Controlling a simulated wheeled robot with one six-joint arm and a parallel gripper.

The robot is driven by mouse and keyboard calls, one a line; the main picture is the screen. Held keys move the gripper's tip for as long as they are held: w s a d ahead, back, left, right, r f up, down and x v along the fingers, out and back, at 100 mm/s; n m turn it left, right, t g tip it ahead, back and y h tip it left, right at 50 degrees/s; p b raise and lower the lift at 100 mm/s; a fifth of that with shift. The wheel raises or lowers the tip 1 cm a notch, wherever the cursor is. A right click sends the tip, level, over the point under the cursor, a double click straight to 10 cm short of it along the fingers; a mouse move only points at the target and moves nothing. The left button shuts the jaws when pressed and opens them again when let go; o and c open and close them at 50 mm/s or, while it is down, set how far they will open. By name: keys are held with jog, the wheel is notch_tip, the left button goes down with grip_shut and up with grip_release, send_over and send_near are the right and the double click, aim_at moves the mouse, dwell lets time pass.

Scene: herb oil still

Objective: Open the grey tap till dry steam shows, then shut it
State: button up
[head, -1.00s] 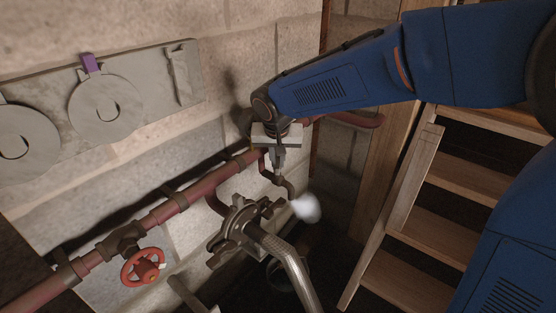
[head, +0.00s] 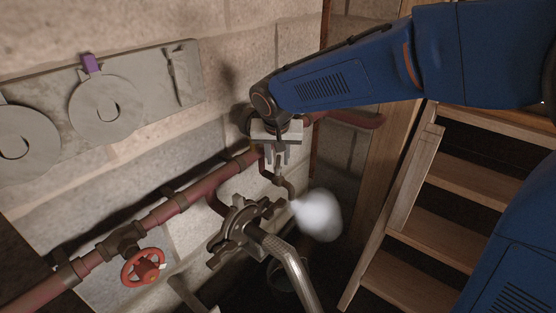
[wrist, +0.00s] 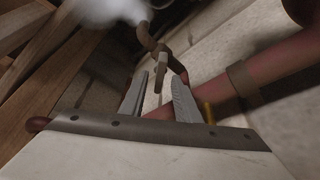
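The grey tap (head: 277,179) sits on a thin bent drain pipe below the red pipe by the corner. In the wrist view its small lever (wrist: 161,62) points toward my fingers, with its end close to the space between their tips. My gripper (head: 277,162) is just above the tap. In the wrist view my gripper (wrist: 159,75) has its two fingers apart with a gap between them, and I see no clear contact with the lever. A white, dense steam cloud (head: 318,216) comes from the outlet of the drain pipe; it also shows in the wrist view (wrist: 105,10).
The red pipe (head: 195,190) runs along the block wall. A red handwheel (head: 143,267) is at lower left. A clamp fitting with a metal pipe (head: 285,259) stands in front. Wooden stairs (head: 440,205) are right. A plate with round discs (head: 105,100) hangs upper left.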

jog(key=v, duration=1.5)
jog(key=shift+s+r, duration=0.2)
jog(key=shift+r, duration=0.15)
